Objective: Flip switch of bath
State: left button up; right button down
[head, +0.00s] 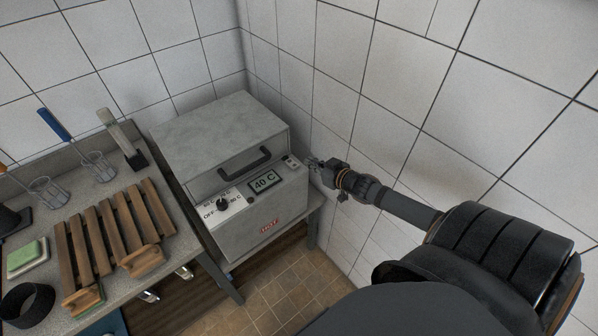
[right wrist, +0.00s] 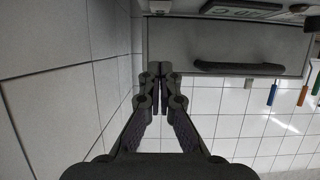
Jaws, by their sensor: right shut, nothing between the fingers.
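The bath (head: 222,133) is a grey box with a closed lid and a black handle (head: 245,161) in the corner. Its front has a black knob (head: 222,205), a display (head: 265,181) reading 40 C and a red label. A small pale switch plate (head: 292,162) sits at the front's upper right; its switch position is too small to tell. My right gripper (head: 313,164) is shut and empty, just right of the plate. In the right wrist view its closed fingers (right wrist: 158,72) overlap the bath's edge in the picture; contact cannot be told. My left gripper is out of view.
The tiled wall (head: 385,110) is close along my right arm. Left of the bath, a counter (head: 180,240) holds a wooden slatted rack (head: 115,235), wire baskets, a brush and a green sponge (head: 24,256). The brown floor (head: 290,285) in front is clear.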

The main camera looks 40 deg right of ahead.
jog(key=b, duration=0.5)
send_over(299, 172)
jog(key=s, duration=0.2)
notch_tip(299, 172, down, 3)
jog(key=b+x, duration=0.1)
jog(key=x, duration=0.2)
jog(key=shift+w+r+b, duration=0.1)
jog(key=shift+r+b, duration=0.25)
jog(key=shift+s+d+f, duration=0.1)
jog(key=shift+s+f, duration=0.05)
jog(key=shift+f, duration=0.45)
jog(key=shift+s+f, duration=0.15)
jog(key=shift+f, duration=0.45)
jog(key=shift+s+f, duration=0.2)
jog(key=shift+f, duration=0.3)
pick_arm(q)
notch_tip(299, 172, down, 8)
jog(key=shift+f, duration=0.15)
